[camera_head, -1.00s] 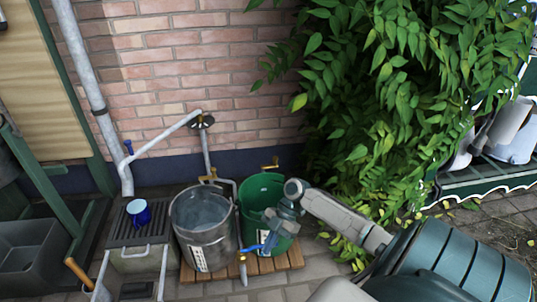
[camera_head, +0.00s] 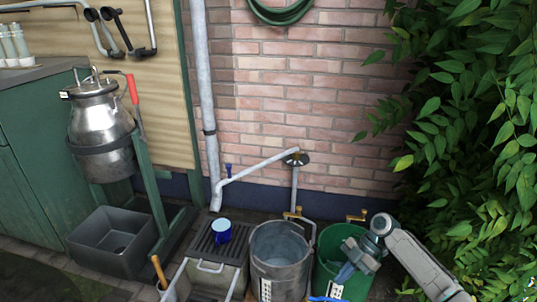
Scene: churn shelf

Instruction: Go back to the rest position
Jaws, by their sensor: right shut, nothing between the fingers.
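My right gripper (camera_head: 345,271) shows at the lower right, on my grey arm that comes in from the right edge. It is shut and empty. It hangs over or in front of the green bucket (camera_head: 328,243); I cannot tell how far above it. My left gripper is not in view.
A metal bucket (camera_head: 281,244) stands beside the green one. A blue mug (camera_head: 221,230) sits on the drain grate (camera_head: 208,247). A metal churn (camera_head: 101,125) hangs in a green stand above a grey tub (camera_head: 108,243). Leafy branches (camera_head: 475,130) crowd the right side.

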